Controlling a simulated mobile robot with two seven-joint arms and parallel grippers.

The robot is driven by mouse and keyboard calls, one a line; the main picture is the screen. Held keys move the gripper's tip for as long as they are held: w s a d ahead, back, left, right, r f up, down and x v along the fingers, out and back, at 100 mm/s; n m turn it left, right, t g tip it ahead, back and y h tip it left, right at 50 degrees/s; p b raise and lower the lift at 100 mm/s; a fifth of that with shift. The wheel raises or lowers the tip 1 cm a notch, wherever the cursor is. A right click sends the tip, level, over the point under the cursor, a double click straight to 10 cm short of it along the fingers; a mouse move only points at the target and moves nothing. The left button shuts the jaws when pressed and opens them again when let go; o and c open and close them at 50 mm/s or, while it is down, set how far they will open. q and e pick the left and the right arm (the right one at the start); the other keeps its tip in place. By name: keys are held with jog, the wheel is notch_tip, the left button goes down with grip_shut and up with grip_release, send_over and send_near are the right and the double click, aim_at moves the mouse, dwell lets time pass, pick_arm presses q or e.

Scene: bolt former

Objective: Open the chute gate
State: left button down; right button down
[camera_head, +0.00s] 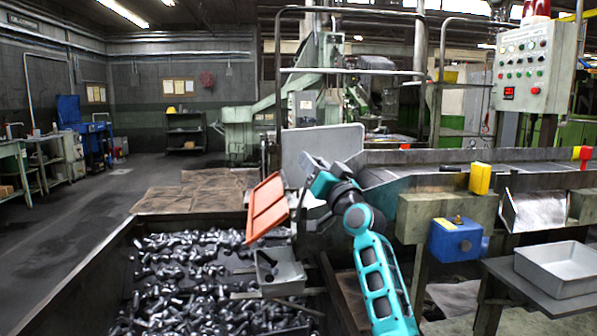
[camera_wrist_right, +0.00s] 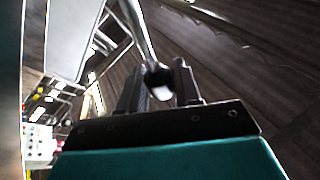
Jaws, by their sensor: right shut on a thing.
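An orange-red panel (camera_head: 268,208), which looks like the chute gate, hangs tilted above the bolt bin in the head view. A pale grey upright plate (camera_head: 320,143) stands behind it at the end of the chute (camera_head: 380,180). My right gripper (camera_wrist_right: 160,82) is shut around the end of a metal rod (camera_wrist_right: 138,30) with a dark round tip, in the wrist view. In the head view my right wrist is beside the panel's right edge, and its fingertips are hard to make out. What the rod joins is not clear. My left gripper is out of view.
A large bin (camera_head: 75,272) full of loose bolts is below, with a small grey box (camera_head: 280,272) at its right. At right are a blue box (camera_head: 455,240), a yellow block (camera_head: 480,178), a grey tray (camera_head: 556,268) and a control panel (camera_head: 522,68).

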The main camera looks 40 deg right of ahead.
jog(key=shift+s+d+f+m+h+b, duration=0.3)
jog(key=shift+d+m+h, duration=0.3)
jog(key=shift+m, duration=0.35)
jog(key=shift+s+d+f+m+h+b, duration=0.15)
jog(key=shift+s+d+f+m+h, duration=0.4)
jog(key=shift+m, duration=0.45)
jog(key=shift+s+d+f+m+h+b, duration=0.25)
jog(key=shift+d+m+h, duration=0.25)
jog(key=shift+m+h, duration=0.35)
jog(key=c, duration=0.9)
grip_release()
jog(key=shift+d, duration=0.1)
jog(key=v, duration=1.3)
